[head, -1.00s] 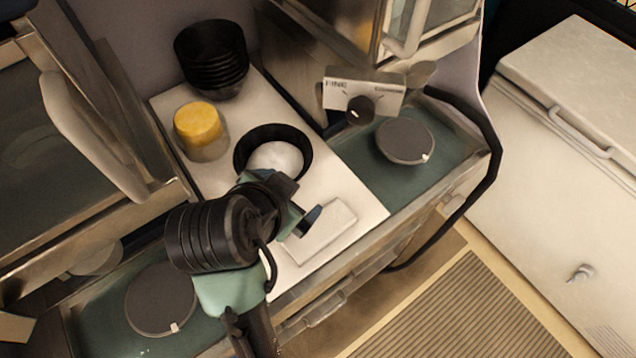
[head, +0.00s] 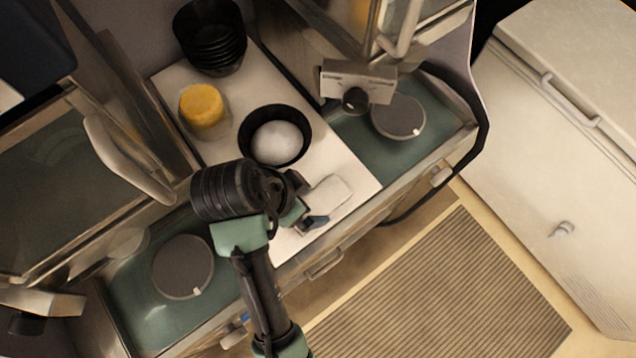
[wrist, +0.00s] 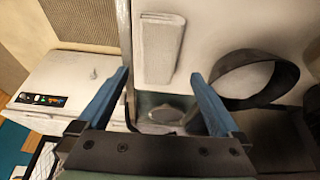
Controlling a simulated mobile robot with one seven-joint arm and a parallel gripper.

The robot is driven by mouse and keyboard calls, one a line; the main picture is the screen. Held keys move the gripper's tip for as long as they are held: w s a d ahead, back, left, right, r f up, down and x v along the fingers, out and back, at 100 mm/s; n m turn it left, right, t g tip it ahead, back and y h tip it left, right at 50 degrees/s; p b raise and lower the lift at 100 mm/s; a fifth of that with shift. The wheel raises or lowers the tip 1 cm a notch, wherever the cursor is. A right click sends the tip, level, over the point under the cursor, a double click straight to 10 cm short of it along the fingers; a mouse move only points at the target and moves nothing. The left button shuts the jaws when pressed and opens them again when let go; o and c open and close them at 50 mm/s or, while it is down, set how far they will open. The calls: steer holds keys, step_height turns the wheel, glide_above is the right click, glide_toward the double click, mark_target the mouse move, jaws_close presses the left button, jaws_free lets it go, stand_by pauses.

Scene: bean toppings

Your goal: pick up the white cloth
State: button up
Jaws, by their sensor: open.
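The white cloth (head: 331,196) lies folded in a flat rectangle on the white counter, near its front edge. In the wrist view the cloth (wrist: 160,48) lies lengthwise ahead of the fingertips, between their lines. My gripper (head: 313,222) is at the cloth's lower-left end in the head view and hides part of it. In the wrist view my gripper (wrist: 162,78) has its blue fingers spread wide with nothing between them. I cannot tell its exact height above the counter.
A black bowl (head: 246,131) with a white mound (head: 277,142) stands just behind the cloth. A yellow-topped container (head: 202,106) and stacked black bowls (head: 210,38) stand farther back. Dark discs (head: 183,266) (head: 398,117) lie on green surfaces to either side. A white chest (head: 560,110) stands at right.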

mark_target(317, 202)
steer(key=shift+p+x, duration=0.95)
steer(key=shift+x, duration=2.45)
steer(key=shift+c, duration=0.2)
steer(key=c, duration=1.3)
steer(key=shift+o, duration=0.2)
steer(key=shift+r, duration=0.1)
step_height(317, 202, up, 10)
steer(key=b, duration=0.1)
steer(key=shift+b, duration=0.3)
